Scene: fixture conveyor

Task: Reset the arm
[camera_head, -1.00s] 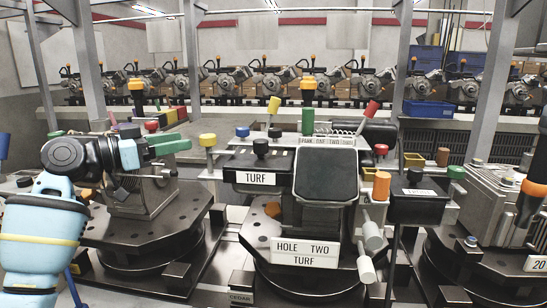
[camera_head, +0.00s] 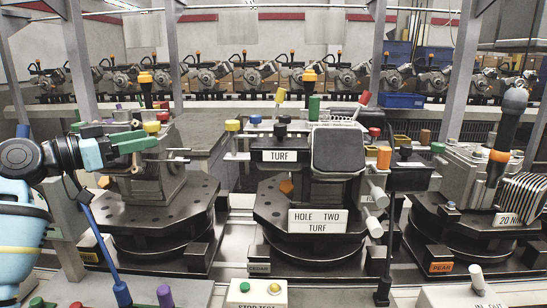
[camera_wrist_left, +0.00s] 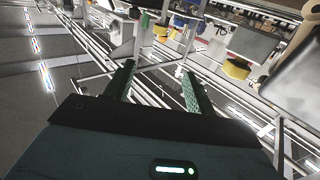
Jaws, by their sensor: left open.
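My left gripper (camera_head: 137,140) comes in from the left in the head view, with green fingers pointing right. It is in front of the left fixture (camera_head: 150,190) and looks empty. In the left wrist view its two green fingers (camera_wrist_left: 158,88) stand apart with nothing between them; rails and floor show beyond. My left arm (camera_head: 25,225) is blue and black, at the left edge. My right gripper is not seen in these frames.
The middle fixture (camera_head: 345,240) carries signs reading TURF and HOLE TWO TURF. A right fixture (camera_head: 460,235) stands beside it. A button box (camera_head: 257,292) is at the front. A blue pole (camera_head: 100,245) rises below my left arm. Several machines line the back.

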